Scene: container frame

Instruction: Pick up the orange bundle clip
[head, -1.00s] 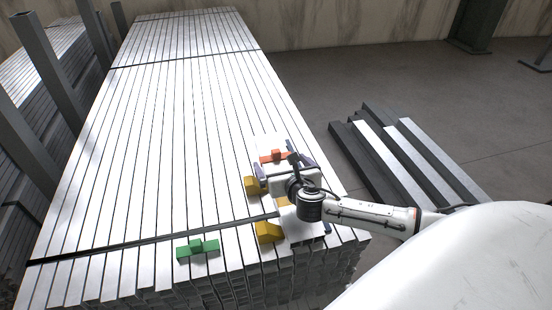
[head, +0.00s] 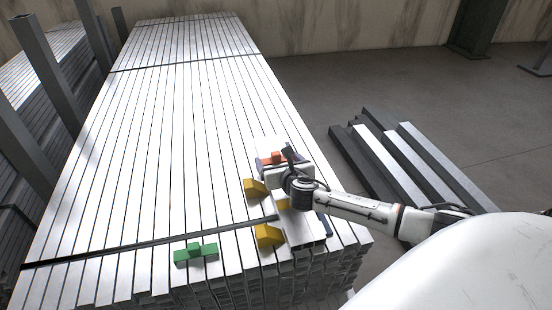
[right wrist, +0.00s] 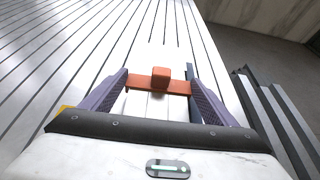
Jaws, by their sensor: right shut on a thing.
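The orange bundle clip (right wrist: 160,82) is a flat bar with a raised block in its middle. In the right wrist view it lies across the gap between the two purple fingers of my right gripper (right wrist: 158,88), with a finger at each end. In the head view the clip (head: 276,157) shows just beyond my right gripper (head: 274,162), over the white bars near the stack's right side. The right gripper is shut on the clip. I cannot tell whether the clip still touches the bars. My left gripper is not in view.
A green clip (head: 196,253) and yellow blocks (head: 254,188) (head: 268,236) sit on the stack of white bars (head: 170,120). A dark strap (head: 150,243) crosses the stack. Dark metal beams (head: 400,160) lie on the floor at right. Grey posts (head: 50,90) stand at left.

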